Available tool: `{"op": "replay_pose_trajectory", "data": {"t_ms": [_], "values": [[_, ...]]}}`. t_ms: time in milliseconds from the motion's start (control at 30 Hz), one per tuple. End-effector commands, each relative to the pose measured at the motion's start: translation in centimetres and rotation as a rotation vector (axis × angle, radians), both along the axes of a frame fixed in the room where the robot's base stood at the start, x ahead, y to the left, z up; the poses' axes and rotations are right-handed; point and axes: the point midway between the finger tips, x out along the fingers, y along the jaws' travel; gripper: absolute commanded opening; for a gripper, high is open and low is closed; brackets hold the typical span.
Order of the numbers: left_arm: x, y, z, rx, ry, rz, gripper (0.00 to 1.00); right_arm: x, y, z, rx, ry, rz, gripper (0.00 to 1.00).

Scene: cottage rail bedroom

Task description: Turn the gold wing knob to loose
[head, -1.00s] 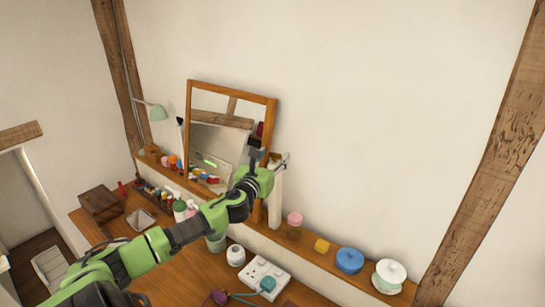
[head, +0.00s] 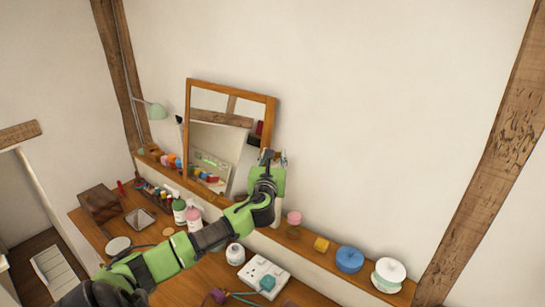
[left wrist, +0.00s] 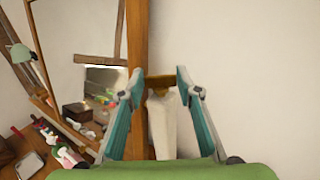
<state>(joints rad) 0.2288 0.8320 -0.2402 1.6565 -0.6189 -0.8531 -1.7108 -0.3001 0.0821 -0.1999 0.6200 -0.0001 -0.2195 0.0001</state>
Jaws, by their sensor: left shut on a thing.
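The gold wing knob (left wrist: 160,82) shows in the left wrist view as a short gold-brown bar lying level across the picture, at the right edge of the wooden mirror frame (left wrist: 138,35). It sits above a pale upright post (left wrist: 162,125). My left gripper (left wrist: 164,83) has its two teal fingers on either side of the knob, closed on its ends. In the head view my left gripper (head: 273,157) is at the mirror's right side, and the knob is hidden there. My right gripper is not in view.
The mirror (head: 220,130) stands on a wooden ledge against the wall. A socket strip (head: 263,275) and bottles stand on the desk below.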

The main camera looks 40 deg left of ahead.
Motion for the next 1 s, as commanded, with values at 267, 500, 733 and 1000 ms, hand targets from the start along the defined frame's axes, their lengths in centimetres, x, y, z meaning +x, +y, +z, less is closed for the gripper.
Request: {"op": "replay_pose_trajectory", "data": {"t_ms": [267, 500, 733, 1000], "values": [[0.7, -0.7, 0.0, -0.006, -0.003, 0.261, 0.10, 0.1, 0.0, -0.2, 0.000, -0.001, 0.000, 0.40], [1.1, -1.0, -0.2, -0.005, -0.002, 0.491, 0.10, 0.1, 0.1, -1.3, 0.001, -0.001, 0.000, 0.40], [1.5, -1.1, -0.3, -0.002, -0.002, 0.682, 0.10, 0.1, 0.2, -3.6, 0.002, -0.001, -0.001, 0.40], [1.8, -1.1, -0.3, -0.001, -0.002, 0.824, 0.10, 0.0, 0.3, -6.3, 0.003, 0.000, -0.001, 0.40]]}}
